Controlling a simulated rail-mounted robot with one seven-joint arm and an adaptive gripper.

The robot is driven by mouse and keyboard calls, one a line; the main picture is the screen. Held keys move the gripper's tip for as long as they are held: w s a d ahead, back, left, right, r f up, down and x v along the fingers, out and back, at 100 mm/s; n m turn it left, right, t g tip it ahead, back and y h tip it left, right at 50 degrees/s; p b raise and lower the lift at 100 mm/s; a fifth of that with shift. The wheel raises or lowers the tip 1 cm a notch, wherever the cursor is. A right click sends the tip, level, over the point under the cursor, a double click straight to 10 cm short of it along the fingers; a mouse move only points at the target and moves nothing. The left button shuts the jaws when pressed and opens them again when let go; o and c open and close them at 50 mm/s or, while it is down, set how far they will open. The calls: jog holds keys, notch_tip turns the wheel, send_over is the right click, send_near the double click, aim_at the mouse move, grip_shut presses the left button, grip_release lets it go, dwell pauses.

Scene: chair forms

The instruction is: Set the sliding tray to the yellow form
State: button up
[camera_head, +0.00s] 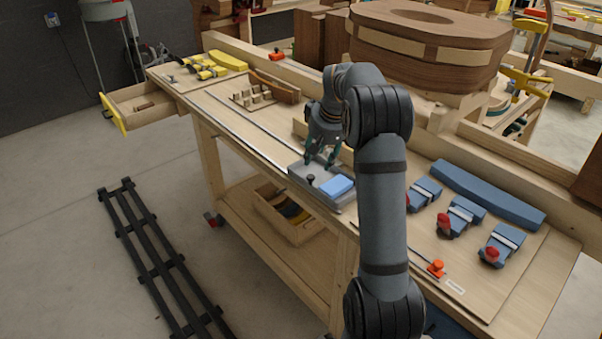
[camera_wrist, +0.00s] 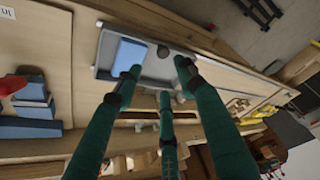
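The grey sliding tray (camera_head: 345,199) sits on the rails along the bench's front edge, near the middle. It carries a light blue block (camera_head: 337,186) and a small dark knob (camera_head: 311,178). The yellow form (camera_head: 228,60) is at the bench's far left end, beside several yellow clamps (camera_head: 205,70). My gripper (camera_head: 321,160) is just above the tray, its fingers pointing down. In the wrist view its green fingers (camera_wrist: 158,78) are spread apart with nothing visibly held. The knob (camera_wrist: 163,51) appears just past the fingertips there; I cannot tell whether they touch.
A blue form (camera_head: 487,194) and several blue clamps (camera_head: 460,215) lie on the right of the bench. Small wooden blocks (camera_head: 257,94) stand behind the rails. A drawer (camera_head: 140,104) sticks out at the left end. The rails (camera_head: 240,115) left of the tray look clear.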

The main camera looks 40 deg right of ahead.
aim_at(311, 176)
jog(key=p+x, duration=0.2)
jog(key=x, duration=0.6)
jog(key=shift+w+a+f, duration=0.15)
jog(key=shift+w+f, duration=0.45)
jog(key=shift+f, duration=0.3)
jog(key=c, duration=0.3)
grip_shut()
